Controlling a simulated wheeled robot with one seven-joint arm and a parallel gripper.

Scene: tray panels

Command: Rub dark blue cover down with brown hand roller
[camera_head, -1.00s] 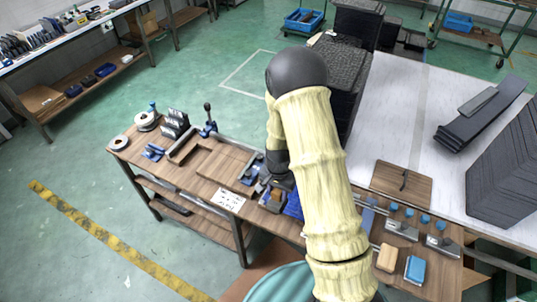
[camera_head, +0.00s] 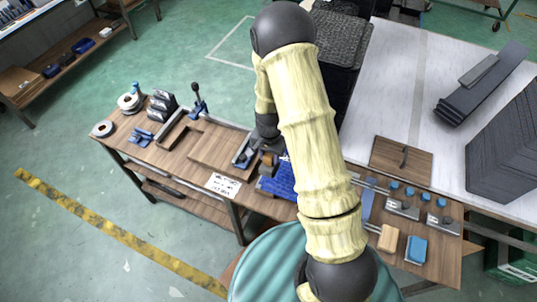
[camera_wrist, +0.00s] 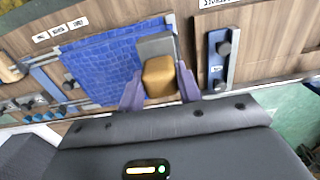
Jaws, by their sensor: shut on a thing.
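The blue cover (camera_wrist: 100,58), a bright blue sheet with a crisscross pattern, lies flat on the wooden bench in the wrist view. In the head view a part of it (camera_head: 280,181) shows left of my arm, which hides the rest. My gripper (camera_wrist: 158,84) is shut on the brown hand roller (camera_wrist: 159,72), one finger on each side. The roller is at the cover's right end, over or beside a grey plate (camera_wrist: 157,45); I cannot tell whether it touches. In the head view my gripper (camera_head: 269,152) is partly hidden by my arm.
A blue-and-grey clamp bar (camera_wrist: 222,58) lies right of the roller. In the head view, a tan block (camera_head: 388,238), a light blue block (camera_head: 416,249) and several blue-knobbed tools (camera_head: 403,205) stand to the right. A wooden board (camera_head: 401,158) lies behind them.

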